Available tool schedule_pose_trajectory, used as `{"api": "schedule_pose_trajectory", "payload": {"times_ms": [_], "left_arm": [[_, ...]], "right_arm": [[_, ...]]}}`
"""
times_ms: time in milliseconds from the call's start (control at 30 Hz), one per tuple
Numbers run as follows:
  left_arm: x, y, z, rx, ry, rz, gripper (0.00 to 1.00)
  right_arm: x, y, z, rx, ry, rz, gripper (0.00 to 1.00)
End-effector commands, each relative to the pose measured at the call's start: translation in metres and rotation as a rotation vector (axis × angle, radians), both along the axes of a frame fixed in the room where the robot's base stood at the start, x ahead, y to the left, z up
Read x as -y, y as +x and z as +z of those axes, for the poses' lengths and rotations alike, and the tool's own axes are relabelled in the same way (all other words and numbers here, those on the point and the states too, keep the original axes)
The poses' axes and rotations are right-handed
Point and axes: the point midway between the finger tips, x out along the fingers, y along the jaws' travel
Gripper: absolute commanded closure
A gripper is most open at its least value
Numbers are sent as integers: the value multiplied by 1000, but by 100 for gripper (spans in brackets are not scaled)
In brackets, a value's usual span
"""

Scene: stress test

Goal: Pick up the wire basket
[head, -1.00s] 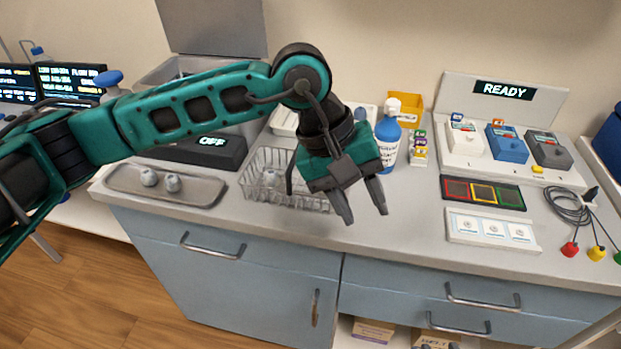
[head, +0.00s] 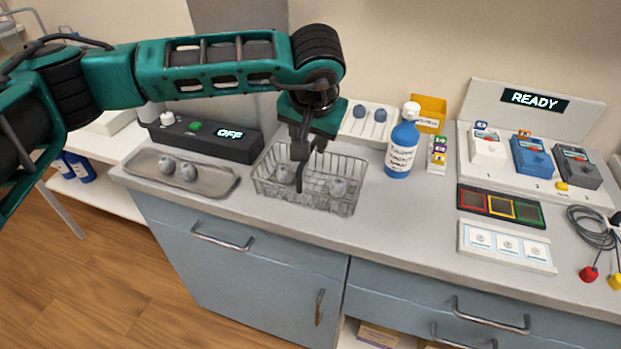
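The wire basket (head: 322,204) stands on the counter left of the middle in the head view. My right gripper is not in view.
A metal tray (head: 215,186) with two grey pieces and a black "OFF" device (head: 205,139) are left of the basket. A blue bottle (head: 402,147) stands to the right. White panel (head: 358,123) lies behind. Counter front (head: 400,230) is clear.

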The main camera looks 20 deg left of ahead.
Motion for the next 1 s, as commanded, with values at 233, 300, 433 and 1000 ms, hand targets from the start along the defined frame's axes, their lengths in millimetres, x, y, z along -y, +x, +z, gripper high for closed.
{"api": "schedule_pose_trajectory", "payload": {"times_ms": [233,300,433,1000], "left_arm": [[-2,15,-31,-4,0,1,59],[-3,19,-39,-4,-1,3,59],[-5,22,-46,-1,-1,1,59],[-5,22,-49,-2,-1,1,59]], "right_arm": [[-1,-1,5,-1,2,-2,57],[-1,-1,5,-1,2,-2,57],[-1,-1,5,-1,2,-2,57],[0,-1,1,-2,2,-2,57]]}}
